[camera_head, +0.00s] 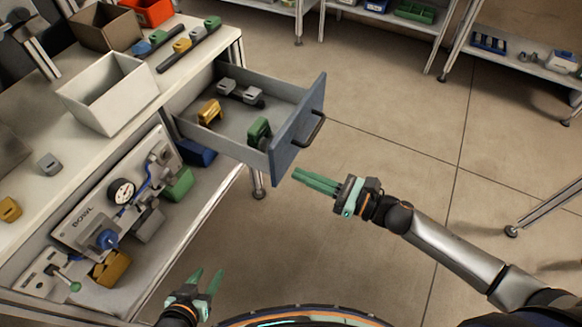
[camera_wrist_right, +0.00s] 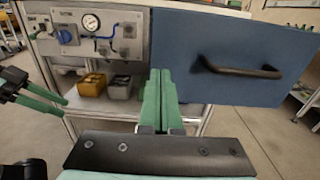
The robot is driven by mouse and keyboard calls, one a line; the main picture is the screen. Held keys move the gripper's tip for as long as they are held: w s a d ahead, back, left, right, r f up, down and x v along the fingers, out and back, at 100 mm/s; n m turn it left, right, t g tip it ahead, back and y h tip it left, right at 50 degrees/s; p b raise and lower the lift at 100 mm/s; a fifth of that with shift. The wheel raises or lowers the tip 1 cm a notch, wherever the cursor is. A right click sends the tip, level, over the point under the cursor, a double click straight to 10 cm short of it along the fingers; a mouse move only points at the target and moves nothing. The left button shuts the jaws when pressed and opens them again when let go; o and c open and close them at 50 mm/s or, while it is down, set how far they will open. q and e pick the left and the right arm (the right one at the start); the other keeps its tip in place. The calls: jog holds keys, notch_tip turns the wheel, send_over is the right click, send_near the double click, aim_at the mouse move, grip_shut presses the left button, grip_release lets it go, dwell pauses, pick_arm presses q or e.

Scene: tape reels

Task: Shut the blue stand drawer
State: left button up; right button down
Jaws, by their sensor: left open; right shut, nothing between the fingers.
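The blue-fronted drawer (camera_head: 299,127) of the stand is pulled out, with a dark bar handle on its front. In the head view it holds a yellow piece (camera_head: 210,112), a green piece (camera_head: 259,132) and grey pieces (camera_head: 240,92). My right gripper (camera_head: 298,178) is shut and empty, its green fingertips just below the drawer front's near corner. In the right wrist view the blue front (camera_wrist_right: 240,55) fills the upper right, right of the green fingers (camera_wrist_right: 160,75); contact cannot be told. My left gripper (camera_head: 207,278) is open and empty, low in the head view.
A white bin (camera_head: 112,95) stands on the worktop left of the drawer. A gauge panel (camera_head: 120,195) and loose parts sit on the shelf below. A metal leg (camera_head: 257,183) stands under the drawer.

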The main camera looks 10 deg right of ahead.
aim_at(278, 166)
jog(key=shift+x, duration=1.8)
